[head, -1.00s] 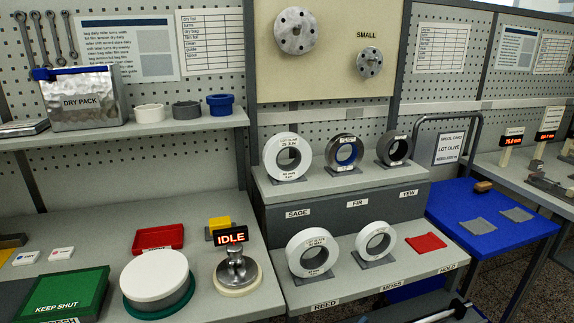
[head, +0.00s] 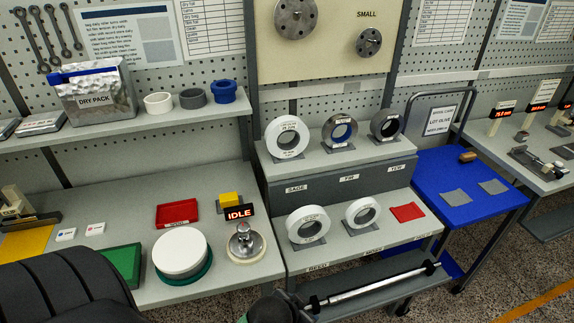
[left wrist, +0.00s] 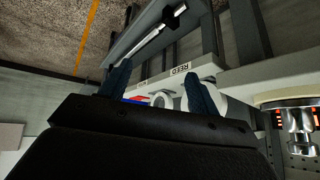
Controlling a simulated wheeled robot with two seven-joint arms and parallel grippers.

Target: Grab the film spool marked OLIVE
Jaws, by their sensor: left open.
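White film spools stand on a two-step rack. One white spool (head: 287,137) is on the upper step above SAGE; its label is too small to read now but showed LOT OLIVE earlier. On the lower step a white spool (head: 308,225) stands by REED and another (head: 363,212) by MOSS. In the left wrist view my left gripper (left wrist: 160,88) is open and empty, its fingers apart, with the lower-step spools beyond them. My right gripper is not in view.
A card reading LOT OLIVE (head: 439,120) stands on the blue cart (head: 460,203). Left of the rack are a white round lid (head: 181,250), a metal device with an IDLE display (head: 240,213) and a red tray (head: 178,213).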

